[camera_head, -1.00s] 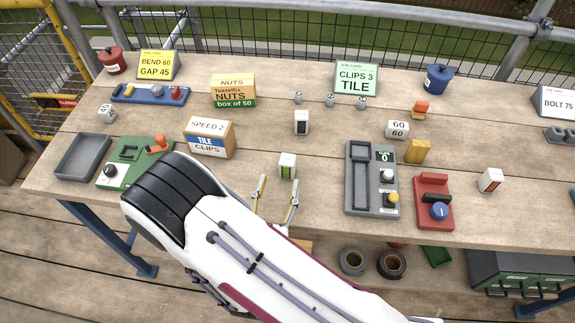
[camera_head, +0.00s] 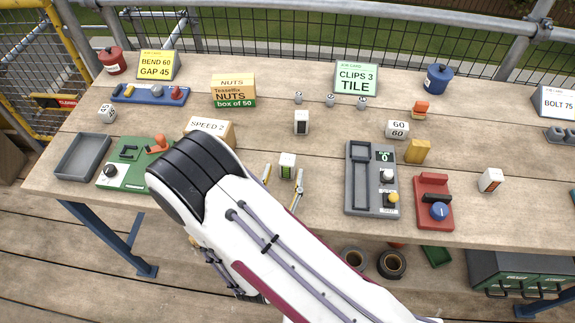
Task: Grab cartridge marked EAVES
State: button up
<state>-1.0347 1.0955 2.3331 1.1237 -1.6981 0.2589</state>
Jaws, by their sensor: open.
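My gripper (camera_head: 283,176) is open, its two yellow-tipped fingers apart at the near middle of the table. A small white cartridge with a green marking (camera_head: 288,165) stands upright at the fingertips, between them in the picture; I cannot tell whether they touch it. A white cartridge with a dark marking (camera_head: 301,122) stands upright farther back. A white cartridge with an orange marking (camera_head: 490,180) lies at the right. No EAVES lettering is legible on any of them. My arm hides the gripper's body.
The SPEED 2 tile clips box (camera_head: 207,128) stands left of my gripper, partly behind my arm. The grey slotted panel (camera_head: 359,199) and red knob unit (camera_head: 433,205) stand to the right. A green unit (camera_head: 121,174) is at left. Bare wood lies between the green-marked cartridge and the grey panel.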

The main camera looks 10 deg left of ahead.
aim_at(286, 169)
jog(key=shift+w+d, duration=0.15)
jog(key=shift+w, duration=0.65)
jog(key=shift+w+d, duration=0.1)
jog(key=shift+w, duration=0.65)
jog(key=c, duration=1.2)
